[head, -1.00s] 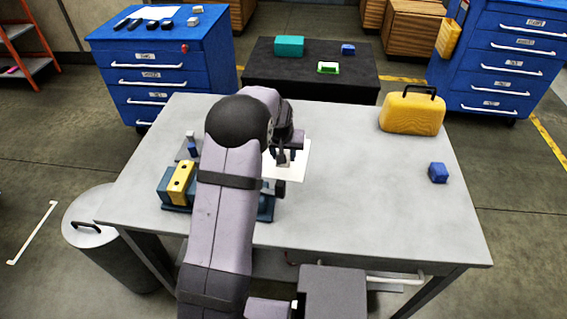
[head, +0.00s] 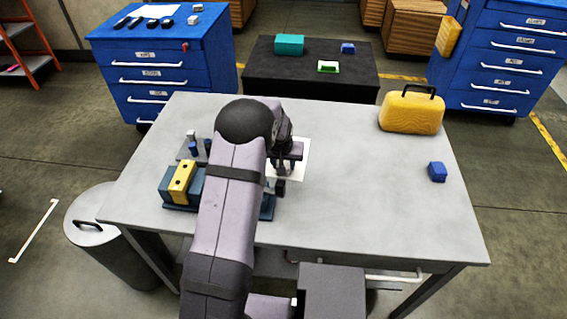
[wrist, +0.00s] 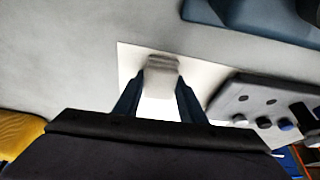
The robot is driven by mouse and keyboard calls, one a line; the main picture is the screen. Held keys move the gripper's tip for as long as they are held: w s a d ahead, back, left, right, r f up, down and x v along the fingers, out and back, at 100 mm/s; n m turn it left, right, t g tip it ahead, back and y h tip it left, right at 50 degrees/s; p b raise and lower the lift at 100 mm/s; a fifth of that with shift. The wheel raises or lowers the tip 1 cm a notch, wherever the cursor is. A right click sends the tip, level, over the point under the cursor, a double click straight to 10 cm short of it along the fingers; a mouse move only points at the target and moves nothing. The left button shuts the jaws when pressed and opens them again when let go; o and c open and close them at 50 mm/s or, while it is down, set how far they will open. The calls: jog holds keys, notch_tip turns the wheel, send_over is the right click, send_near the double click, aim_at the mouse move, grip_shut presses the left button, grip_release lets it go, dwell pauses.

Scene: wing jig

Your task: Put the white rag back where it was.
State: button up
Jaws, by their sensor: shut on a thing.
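The sheet also shows in the head view (head: 301,166), partly covered by my arm and gripper. I cannot tell whether the rag touches the sheet. In the head view my gripper is over the sheet, and I cannot make out the rag there.
A blue jig with a yellow block (head: 181,182) stands left of my arm. Behind it is a small grey rack with pegs (head: 190,152). A yellow case (head: 411,112) and a blue cube (head: 437,172) stand on the right. The table's middle right is clear.

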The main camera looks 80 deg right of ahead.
jog(key=shift+f, duration=0.2)
jog(key=o, duration=1)
jog(key=shift+r, duration=0.1)
jog(key=shift+o, duration=0.2)
jog(key=shift+r, duration=0.2)
jog(key=b+v, duration=0.2)
jog(key=v, duration=1)
